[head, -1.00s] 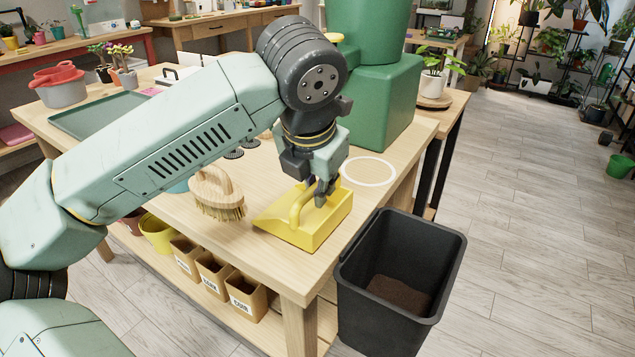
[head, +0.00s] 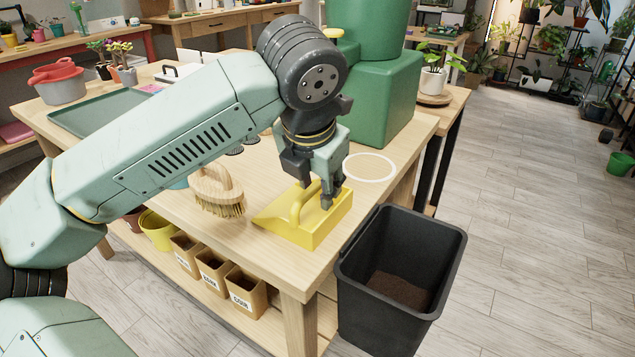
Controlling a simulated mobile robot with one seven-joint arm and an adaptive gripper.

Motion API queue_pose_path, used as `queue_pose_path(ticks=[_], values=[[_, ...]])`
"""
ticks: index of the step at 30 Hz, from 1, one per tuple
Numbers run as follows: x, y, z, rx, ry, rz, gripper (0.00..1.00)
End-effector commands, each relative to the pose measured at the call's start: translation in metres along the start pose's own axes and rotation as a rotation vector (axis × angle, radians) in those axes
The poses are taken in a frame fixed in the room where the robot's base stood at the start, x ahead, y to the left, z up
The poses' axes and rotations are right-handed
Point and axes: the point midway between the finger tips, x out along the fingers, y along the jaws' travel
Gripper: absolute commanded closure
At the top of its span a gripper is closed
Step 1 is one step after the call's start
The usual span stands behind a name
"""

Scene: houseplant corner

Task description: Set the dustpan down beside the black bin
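The yellow dustpan (head: 320,232) lies flat on the wooden table near its front right corner, in the head view. Its arched handle (head: 297,206) points up. The black bin (head: 375,318) stands on the floor just right of that corner, with dark soil inside. My gripper (head: 318,193) is low over the dustpan at its handle. Its fingers look spread, with the handle's top between or just beside them; contact cannot be told. Part of the handle is hidden behind the fingers.
A wooden brush (head: 217,192) lies left of the dustpan on the table (head: 262,262). A white ring (head: 390,177) marks the tabletop behind the dustpan. A large green container (head: 385,105) stands farther back. Labelled boxes (head: 243,292) sit on the lower shelf.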

Motion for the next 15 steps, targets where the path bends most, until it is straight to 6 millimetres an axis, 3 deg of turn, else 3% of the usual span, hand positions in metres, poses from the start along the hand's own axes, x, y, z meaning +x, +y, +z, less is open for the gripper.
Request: queue_pose_path(ticks=[5, 15], values=[[-0.009, 0.001, 0.002, -0.001, -0.001, 0.001, 0.68], [-0.079, 0.002, 0.002, -0.002, -0.001, 0.004, 0.68]])
